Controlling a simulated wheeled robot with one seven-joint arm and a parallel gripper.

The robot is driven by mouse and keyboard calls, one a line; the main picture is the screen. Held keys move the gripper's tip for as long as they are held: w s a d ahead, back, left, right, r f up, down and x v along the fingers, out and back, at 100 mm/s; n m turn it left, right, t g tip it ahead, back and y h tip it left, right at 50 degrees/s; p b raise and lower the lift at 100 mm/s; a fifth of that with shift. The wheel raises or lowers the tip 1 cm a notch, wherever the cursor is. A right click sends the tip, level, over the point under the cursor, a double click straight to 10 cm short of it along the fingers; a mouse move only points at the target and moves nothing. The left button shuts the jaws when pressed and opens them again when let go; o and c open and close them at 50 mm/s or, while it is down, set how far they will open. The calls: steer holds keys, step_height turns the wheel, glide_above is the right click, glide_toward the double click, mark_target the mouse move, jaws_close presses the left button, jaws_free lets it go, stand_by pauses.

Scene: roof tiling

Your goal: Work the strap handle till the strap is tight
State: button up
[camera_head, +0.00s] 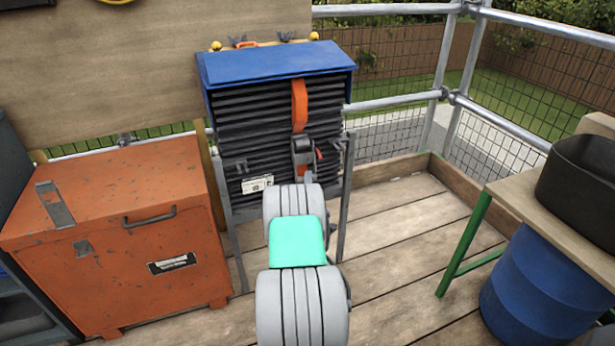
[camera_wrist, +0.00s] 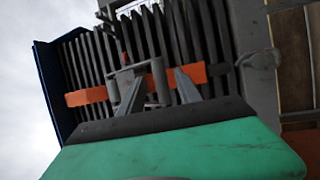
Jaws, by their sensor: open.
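An orange strap (camera_head: 299,106) runs down the front of a stack of dark ridged tiles (camera_head: 250,130) under a blue cover (camera_head: 275,65). A grey metal ratchet with its handle (camera_head: 303,152) sits on the strap, with a small red part at its right side. In the wrist view the strap (camera_wrist: 88,96) runs sideways across the tiles, and the grey ratchet frame (camera_wrist: 140,74) lies at my fingertips. My gripper (camera_wrist: 158,80) is open, its two fingers apart and pointing at the ratchet. Contact cannot be told.
An orange metal chest (camera_head: 120,235) stands left of the stack. Grey upright posts (camera_head: 346,195) flank the stack. At right are a bench with a black tub (camera_head: 580,180) and a blue drum (camera_head: 535,290). The plank floor (camera_head: 400,250) between is clear.

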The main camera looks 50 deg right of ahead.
steer(key=shift+x, duration=1.3)
steer(key=shift+w, duration=0.1)
steer(key=shift+c, duration=0.4)
jaws_close()
